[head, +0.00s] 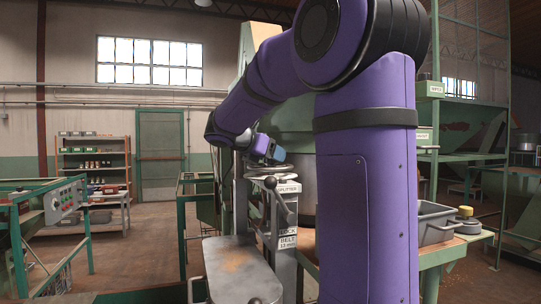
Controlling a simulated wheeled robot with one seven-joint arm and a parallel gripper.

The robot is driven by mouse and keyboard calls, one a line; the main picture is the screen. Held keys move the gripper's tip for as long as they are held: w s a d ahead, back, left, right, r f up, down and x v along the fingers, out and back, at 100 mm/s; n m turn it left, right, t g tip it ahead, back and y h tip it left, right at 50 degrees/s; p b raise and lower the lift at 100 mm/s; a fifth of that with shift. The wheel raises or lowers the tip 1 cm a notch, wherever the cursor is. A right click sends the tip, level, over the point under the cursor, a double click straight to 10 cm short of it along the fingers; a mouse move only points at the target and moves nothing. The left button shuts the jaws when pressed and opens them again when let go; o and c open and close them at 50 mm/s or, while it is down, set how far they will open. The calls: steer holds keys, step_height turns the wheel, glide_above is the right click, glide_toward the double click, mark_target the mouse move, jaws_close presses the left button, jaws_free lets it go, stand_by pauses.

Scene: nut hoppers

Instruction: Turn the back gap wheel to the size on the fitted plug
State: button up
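My arm crosses the head view, and its upright link hides much of the machine behind it. My gripper (268,151) is small and partly turned away at the far end of the arm, so I cannot tell whether its fingers are open or shut. Just below it is a pale, ring-like part (266,169) on top of the machine, which may be a gap wheel. I cannot tell whether the gripper touches it. No size marks on it are readable. I cannot make out the fitted plug.
A black-knobbed lever (271,183) stands by a "SPLITTER" label (289,188). Below is a plate reading "LOCK BELT 13 mm" (288,241). A worn grey cover (240,272) is in front. A grey bin (436,228) stands right. A control panel (64,201) and green rails stand left.

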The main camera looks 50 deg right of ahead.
steer(key=c, duration=0.6)
steer(key=shift+m+g, duration=0.8)
steer(key=shift+g, duration=0.1)
steer(key=o, duration=0.9)
steer(key=v, duration=1)
steer(key=shift+w+a+r, duration=0.15)
steer(key=shift+a+r, duration=0.1)
steer(key=shift+a, duration=0.05)
